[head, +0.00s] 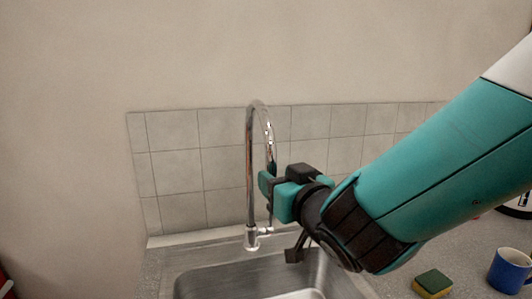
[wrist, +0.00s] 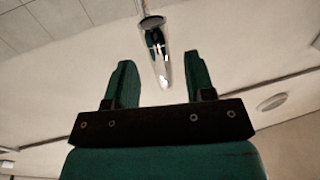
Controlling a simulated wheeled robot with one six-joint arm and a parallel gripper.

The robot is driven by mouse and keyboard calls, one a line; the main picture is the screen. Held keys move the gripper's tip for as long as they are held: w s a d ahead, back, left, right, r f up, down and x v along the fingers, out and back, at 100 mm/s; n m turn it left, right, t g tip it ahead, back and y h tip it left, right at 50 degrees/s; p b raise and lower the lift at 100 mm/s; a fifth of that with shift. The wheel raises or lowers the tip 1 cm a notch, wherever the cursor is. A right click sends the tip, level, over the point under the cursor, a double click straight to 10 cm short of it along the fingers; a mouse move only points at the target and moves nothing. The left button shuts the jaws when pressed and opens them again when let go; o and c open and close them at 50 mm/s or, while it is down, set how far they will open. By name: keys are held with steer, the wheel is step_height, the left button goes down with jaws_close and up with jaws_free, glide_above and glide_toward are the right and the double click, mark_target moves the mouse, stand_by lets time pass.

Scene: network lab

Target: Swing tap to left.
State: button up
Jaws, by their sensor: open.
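The chrome tap (head: 250,165) stands upright at the back of the steel sink, with a tall hooked spout whose free end comes down on the right. My gripper (head: 267,186) is at the lower part of that downward end, on its right side, and partly hides it. In the wrist view the tap's spout (wrist: 160,62) shows between the two green fingers of my gripper (wrist: 158,72), which are apart. I cannot tell whether either finger touches the spout.
The sink (head: 215,281) lies below my gripper. A grey tiled splashback (head: 180,160) is close behind the tap. A green and yellow sponge (head: 433,282) and a blue mug (head: 509,270) stand on the counter at right. The space left of the tap is clear.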

mark_target(267, 170)
steer(key=p+x, duration=0.2)
steer(key=x, duration=0.3)
jaws_close()
